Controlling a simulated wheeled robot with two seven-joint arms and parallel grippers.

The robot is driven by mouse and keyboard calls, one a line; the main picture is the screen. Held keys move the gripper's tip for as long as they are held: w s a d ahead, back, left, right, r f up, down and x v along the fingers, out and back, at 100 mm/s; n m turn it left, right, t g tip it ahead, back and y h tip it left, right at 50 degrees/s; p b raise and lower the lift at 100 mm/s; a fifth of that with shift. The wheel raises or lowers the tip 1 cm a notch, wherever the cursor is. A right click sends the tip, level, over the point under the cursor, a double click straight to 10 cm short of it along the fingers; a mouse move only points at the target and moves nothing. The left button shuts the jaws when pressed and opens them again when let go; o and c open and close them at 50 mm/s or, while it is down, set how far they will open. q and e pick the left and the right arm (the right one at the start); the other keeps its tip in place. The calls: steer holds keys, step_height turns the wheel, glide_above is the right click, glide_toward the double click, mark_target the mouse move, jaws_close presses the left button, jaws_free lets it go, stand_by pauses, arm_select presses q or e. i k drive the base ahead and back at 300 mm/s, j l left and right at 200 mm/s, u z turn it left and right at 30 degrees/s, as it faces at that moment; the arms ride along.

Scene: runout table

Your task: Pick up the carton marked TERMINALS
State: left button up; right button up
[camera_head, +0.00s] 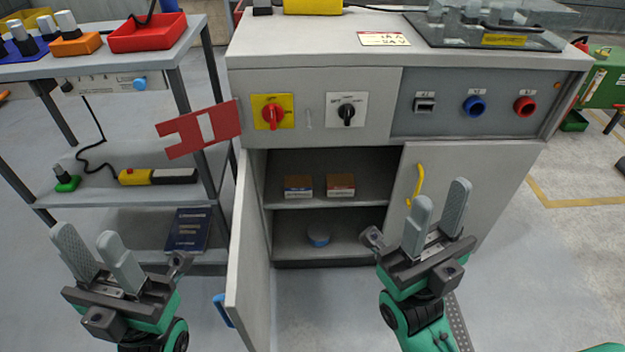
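Two small cartons stand side by side on the upper shelf (280,203) inside the grey cabinet. The left carton (298,186) is brown with a blue and white front band. The right carton (340,185) is brown with a reddish and white front band. Their print is too small to read, so I cannot tell which is marked TERMINALS. My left gripper (86,239) is open and empty, left of the cabinet in the picture. My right gripper (441,197) is open and empty, in front of the cabinet's right door. Both grippers are apart from the cartons.
The cabinet's left door (247,255) stands open towards me, with a blue handle (222,310). The right door (465,180), with a yellow handle (418,184), looks shut. A shelf rack (140,195) stands left.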

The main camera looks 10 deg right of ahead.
mark_target(337, 185)
steer(key=l+u, duration=0.25)
steer(key=l, duration=0.25)
steer(key=l+u, duration=0.25)
steer(key=l, duration=0.25)
steer(key=l+z, duration=0.25)
steer(key=z, duration=0.15)
steer(key=i+l+z, duration=0.1)
steer(key=l+z, duration=0.25)
steer(key=i+l+z, duration=0.1)
steer(key=z, duration=0.3)
